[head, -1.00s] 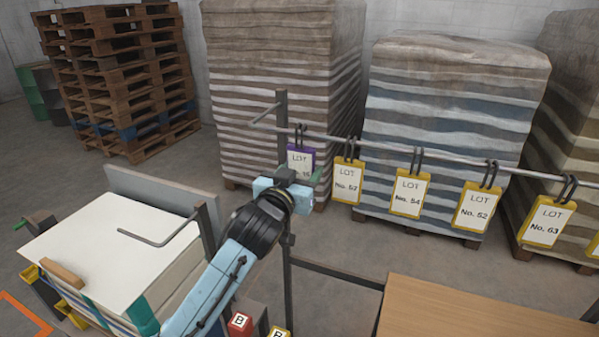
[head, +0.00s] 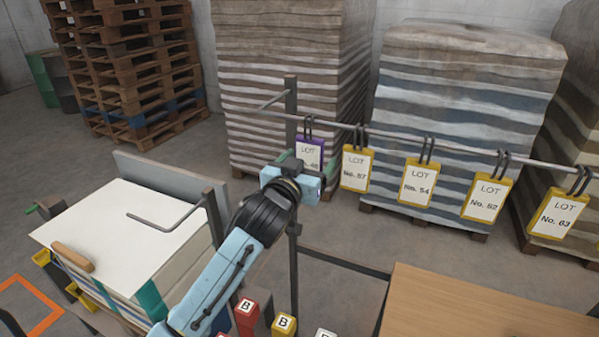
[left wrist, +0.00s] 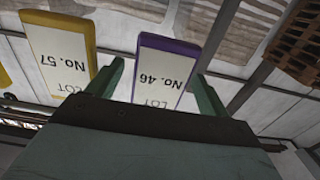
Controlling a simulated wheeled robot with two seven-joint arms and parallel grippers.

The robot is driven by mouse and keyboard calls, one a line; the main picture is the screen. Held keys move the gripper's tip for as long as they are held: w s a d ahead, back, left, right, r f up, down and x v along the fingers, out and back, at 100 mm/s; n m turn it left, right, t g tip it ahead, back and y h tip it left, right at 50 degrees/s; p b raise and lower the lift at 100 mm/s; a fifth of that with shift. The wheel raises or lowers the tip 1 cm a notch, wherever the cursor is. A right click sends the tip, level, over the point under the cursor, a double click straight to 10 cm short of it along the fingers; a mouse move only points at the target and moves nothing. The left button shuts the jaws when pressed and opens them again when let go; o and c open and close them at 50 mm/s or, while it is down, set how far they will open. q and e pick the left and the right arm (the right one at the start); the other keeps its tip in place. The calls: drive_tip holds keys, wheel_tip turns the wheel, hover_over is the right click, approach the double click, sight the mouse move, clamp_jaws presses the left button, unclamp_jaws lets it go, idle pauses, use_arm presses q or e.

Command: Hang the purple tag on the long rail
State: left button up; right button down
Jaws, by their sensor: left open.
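The purple tag (head: 310,152), marked LOT and 46, hangs by its two dark hooks at the left end of the long rail (head: 400,135), just right of the post. My left gripper (head: 293,172) is open in front of it and hides its lower part. In the left wrist view the purple tag (left wrist: 167,66) appears upside down between the two green fingers (left wrist: 160,85), with gaps at its sides. I cannot tell whether the fingers touch it. My right gripper is not in view.
Several yellow tags hang farther right on the rail; the closest, No. 57 (head: 356,168), is just beside the purple tag. A short hook bar (head: 165,218) stands by the paper stack (head: 110,235) at left. A wooden table (head: 470,305) is at lower right.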

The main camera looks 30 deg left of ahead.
use_arm(q)
drive_tip(key=s+b, duration=0.1)
drive_tip(key=s, duration=1.2)
drive_tip(key=s+d+f+g, duration=0.1)
drive_tip(key=s+f+g, duration=0.2)
drive_tip(key=f, duration=0.4)
drive_tip(key=s+f+g, duration=0.3)
drive_tip(key=s+f, duration=0.1)
drive_tip(key=f, duration=0.3)
drive_tip(key=s+d+f+m+g+h, duration=0.1)
drive_tip(key=s+d+f+m+g, duration=0.2)
drive_tip(key=s+f+g, duration=0.85)
drive_tip(key=s+f+t+b, duration=0.1)
drive_tip(key=s+f+b, duration=0.15)
drive_tip(key=f, duration=1.15)
drive_tip(key=s+f+t+b, duration=0.1)
drive_tip(key=s+f, duration=0.2)
drive_tip(key=f, duration=1.2)
drive_tip(key=s+a+f+b, duration=0.1)
drive_tip(key=s+f, duration=0.7)
drive_tip(key=s+a+f+g+b, duration=0.1)
drive_tip(key=s+a+f, duration=0.1)
drive_tip(key=s+f, duration=0.6)
drive_tip(key=shift+a, duration=0.25)
